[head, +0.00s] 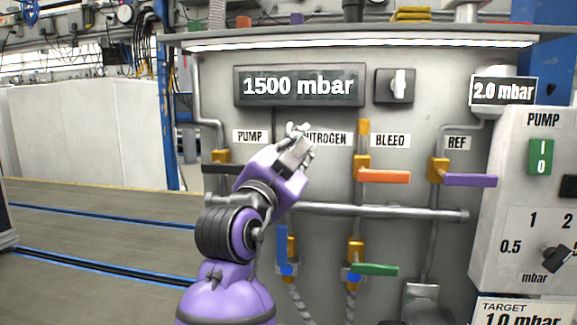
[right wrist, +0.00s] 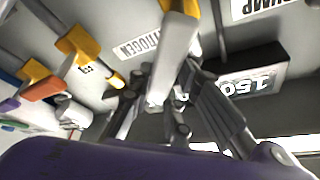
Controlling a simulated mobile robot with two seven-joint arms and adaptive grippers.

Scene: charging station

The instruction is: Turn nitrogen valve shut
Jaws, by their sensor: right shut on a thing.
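The NITROGEN label (head: 327,139) is on the grey panel, partly covered by my right gripper (head: 297,146). The nitrogen valve itself is hidden behind my gripper in the head view. In the right wrist view a pale grey valve handle (right wrist: 173,55) with a yellow end at the top edge runs down between the fingers of my right gripper (right wrist: 165,100), beside the upside-down NITROGEN label (right wrist: 135,45). My right gripper is shut on this handle. The display (head: 299,86) above reads 1500 mbar. My left gripper is not in view.
The pump valve (head: 221,157) is to the left. The bleed valve's orange handle (head: 384,177) and the REF valve's purple handle (head: 471,180) stick out to the right. Below are a horizontal pipe (head: 400,213), a blue handle (head: 281,250) and a green handle (head: 376,269).

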